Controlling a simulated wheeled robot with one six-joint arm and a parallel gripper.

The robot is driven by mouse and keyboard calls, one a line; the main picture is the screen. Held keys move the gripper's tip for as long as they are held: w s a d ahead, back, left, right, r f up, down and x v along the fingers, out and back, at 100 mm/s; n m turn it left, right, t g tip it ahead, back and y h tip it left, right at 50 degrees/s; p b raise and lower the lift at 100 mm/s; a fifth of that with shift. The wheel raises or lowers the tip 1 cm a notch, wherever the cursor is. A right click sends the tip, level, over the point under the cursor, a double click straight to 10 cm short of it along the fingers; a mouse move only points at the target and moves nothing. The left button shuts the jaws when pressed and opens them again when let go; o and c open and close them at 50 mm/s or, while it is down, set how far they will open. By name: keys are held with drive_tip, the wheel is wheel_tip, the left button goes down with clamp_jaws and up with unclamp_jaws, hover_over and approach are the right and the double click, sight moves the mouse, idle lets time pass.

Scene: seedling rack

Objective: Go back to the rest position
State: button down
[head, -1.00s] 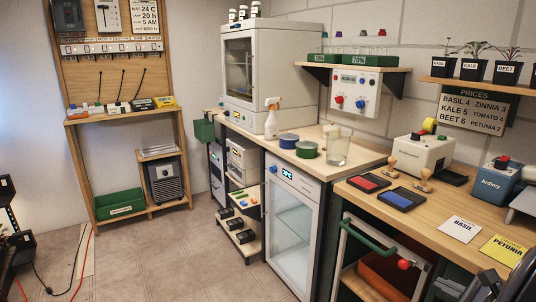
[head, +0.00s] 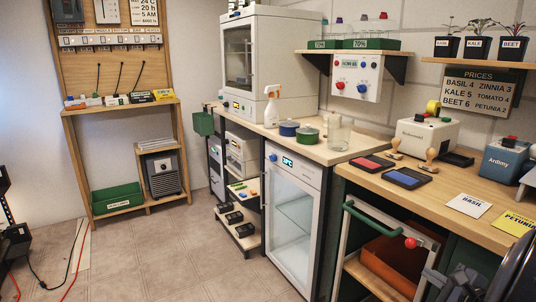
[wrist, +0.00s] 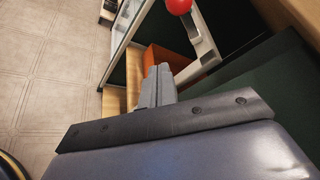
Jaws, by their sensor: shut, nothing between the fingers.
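My gripper (wrist: 158,86) shows in the wrist view with its grey fingers together and nothing between them. It points toward the open front of the bench, where an orange-brown bin (wrist: 168,62) sits on a wooden shelf. A red ball (wrist: 179,6) is at the top of the wrist view, apart from the fingers. In the head view only a dark part of my arm shows at the lower right corner; the fingers cannot be made out there.
A white-framed front with a green handle (head: 371,222) stands below the wooden bench (head: 458,204), close to my arm. The bench holds stamp pads, cards and a blue Ardmy box (head: 507,159). A glass-door fridge (head: 291,214) stands left of it. The tiled floor (head: 175,262) is open.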

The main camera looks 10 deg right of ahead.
drive_tip(key=shift+p+v, duration=0.4)
drive_tip(key=shift+v, duration=1.95)
drive_tip(key=shift+w+r, duration=0.1)
drive_tip(key=shift+r, duration=0.05)
